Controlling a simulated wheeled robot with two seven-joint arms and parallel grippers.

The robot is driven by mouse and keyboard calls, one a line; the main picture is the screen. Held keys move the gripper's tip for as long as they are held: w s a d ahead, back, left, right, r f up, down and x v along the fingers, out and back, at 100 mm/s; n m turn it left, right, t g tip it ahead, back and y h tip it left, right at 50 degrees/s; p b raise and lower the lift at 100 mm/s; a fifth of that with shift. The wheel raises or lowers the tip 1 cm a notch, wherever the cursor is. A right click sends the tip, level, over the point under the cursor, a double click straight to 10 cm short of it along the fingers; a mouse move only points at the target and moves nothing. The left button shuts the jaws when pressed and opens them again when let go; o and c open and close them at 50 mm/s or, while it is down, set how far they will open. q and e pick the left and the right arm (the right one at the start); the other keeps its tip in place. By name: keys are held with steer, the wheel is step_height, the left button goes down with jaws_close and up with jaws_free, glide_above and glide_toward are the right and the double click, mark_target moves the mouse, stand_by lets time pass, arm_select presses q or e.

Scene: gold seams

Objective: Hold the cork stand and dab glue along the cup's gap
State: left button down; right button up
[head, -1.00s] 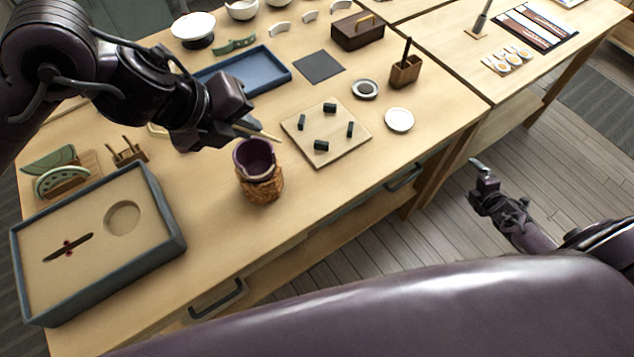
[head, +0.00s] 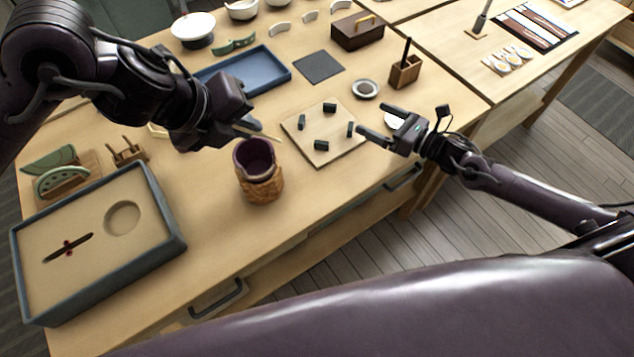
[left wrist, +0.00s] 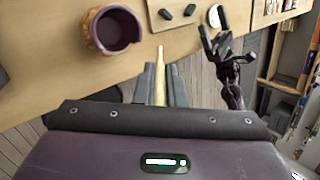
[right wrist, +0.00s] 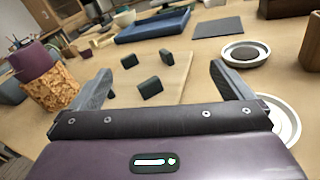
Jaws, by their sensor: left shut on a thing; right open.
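The purple cup (head: 257,158) sits in the brown cork stand (head: 262,186) near the front edge of the table. A gap shows in the cup's rim; the cup also shows in the left wrist view (left wrist: 117,30). My left gripper (head: 246,128) is shut on a thin pale wooden stick (left wrist: 160,72), with its tip just above and behind the cup. My right gripper (head: 372,121) is open and empty, over the right side of the board. In the right wrist view the cork stand (right wrist: 50,88) is at the left, apart from my right gripper.
A wooden board (head: 335,148) with several dark blocks lies right of the cup. A small white dish is partly behind my right gripper. A blue tray (head: 262,73) and a dark mat (head: 319,67) lie behind. A sand-filled box (head: 90,270) stands at the left.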

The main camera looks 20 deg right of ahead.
mark_target(263, 172)
steer(key=s+a+r+n+g+y, duration=0.1)
steer(key=s+a+n, duration=0.1)
steer(key=a, duration=0.3)
steer(key=s+a+n+g+y, duration=0.1)
steer(key=s+a+n+y, duration=0.1)
steer(key=a, duration=0.4)
steer(key=s+a+r+n+g+y, duration=0.1)
steer(key=s+a+n, duration=0.1)
steer(key=s+a, duration=0.2)
steer(key=shift+a+r+y, duration=0.3)
steer(key=shift+a, duration=0.6)
steer(key=shift+g, duration=0.4)
steer(key=s+f, duration=0.1)
steer(key=s+a+f, duration=0.1)
steer(key=s+a, duration=0.1)
steer(key=s, duration=0.1)
steer(key=shift+a+f, duration=0.15)
steer(key=shift+f, duration=0.25)
steer(key=shift+s+a+f, duration=0.1)
steer(key=shift+a, duration=0.1)
steer(key=x, duration=1.1)
steer(key=shift+a+f, duration=0.15)
steer(key=shift+a, duration=0.15)
steer(key=c, duration=0.9)
